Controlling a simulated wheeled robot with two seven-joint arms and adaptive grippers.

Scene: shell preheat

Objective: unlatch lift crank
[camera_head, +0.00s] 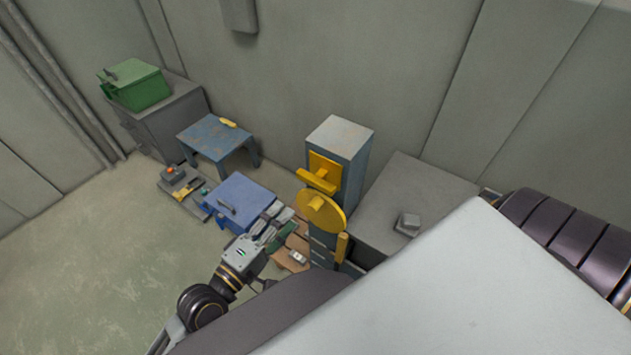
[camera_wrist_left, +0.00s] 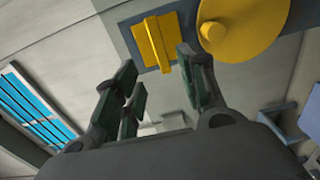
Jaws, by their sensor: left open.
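A tall grey-blue cabinet (camera_head: 348,140) stands against the wall. On its front are a yellow plate with a protruding bar (camera_head: 317,181) and, below it, a round yellow disc (camera_head: 328,216) with a raised hub. A small yellow upright piece (camera_head: 342,247) sits lower down. The left wrist view also shows the yellow bar (camera_wrist_left: 155,44) and the disc (camera_wrist_left: 262,28). My left gripper (camera_head: 283,225) is open and empty, in front of and left of the cabinet; its fingers (camera_wrist_left: 160,88) point toward the yellow parts without visibly touching them. My right gripper is out of view.
A blue box (camera_head: 238,197) lies left of my left gripper. Behind it are a blue table (camera_head: 213,135) and a green box (camera_head: 140,88) on a grey cabinet. A grey bench (camera_head: 405,195) stands right of the tall cabinet. The floor at the left is clear.

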